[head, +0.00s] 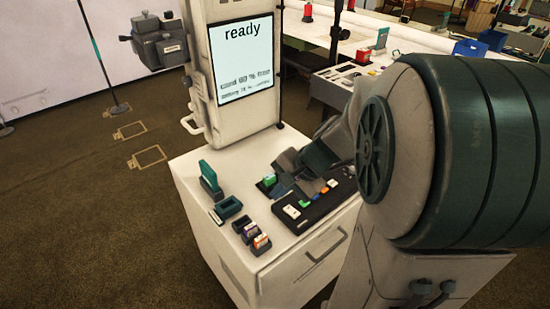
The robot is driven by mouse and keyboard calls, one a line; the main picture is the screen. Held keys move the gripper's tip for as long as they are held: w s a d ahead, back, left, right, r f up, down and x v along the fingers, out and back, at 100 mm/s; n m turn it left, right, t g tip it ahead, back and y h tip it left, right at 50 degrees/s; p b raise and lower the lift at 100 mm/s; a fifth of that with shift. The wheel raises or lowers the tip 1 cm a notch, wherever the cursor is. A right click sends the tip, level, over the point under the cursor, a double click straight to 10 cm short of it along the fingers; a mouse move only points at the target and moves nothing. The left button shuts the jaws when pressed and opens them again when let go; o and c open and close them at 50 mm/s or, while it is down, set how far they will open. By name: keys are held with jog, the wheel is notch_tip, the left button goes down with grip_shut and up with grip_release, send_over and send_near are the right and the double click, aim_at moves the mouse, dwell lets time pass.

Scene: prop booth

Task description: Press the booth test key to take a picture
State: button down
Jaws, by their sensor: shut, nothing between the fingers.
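A black key panel (311,214) lies on the white cabinet top, with several small coloured keys on it. A larger white key (291,211) is at its near left end, and green and orange keys run to the right. I cannot tell which one is the test key. My gripper (281,188) is shut and empty, low over the back of the panel. It hides part of the panel, and I cannot tell whether it touches a key.
The white cabinet (230,262) also carries a teal holder (211,180), a teal tray (228,208) and small dark bins with cards (261,243). A camera (160,48) hangs left of the screen. A cluttered worktable (425,42) stands behind.

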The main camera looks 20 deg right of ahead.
jog(key=w+d+f+m+t, duration=0.4)
jog(key=w+d+m, duration=0.3)
jog(key=d, duration=0.5)
jog(key=m, duration=0.2)
jog(key=shift+f+m, duration=0.35)
jog(key=shift+m, duration=0.05)
jog(key=shift+w+f, duration=0.1)
jog(key=b, duration=0.6)
send_over(308, 204)
notch_tip(308, 204, down, 7)
jog(key=shift+f+b, duration=0.75)
jog(key=shift+f, duration=0.05)
jog(key=shift+f+b, duration=0.4)
jog(key=shift+b, duration=0.2)
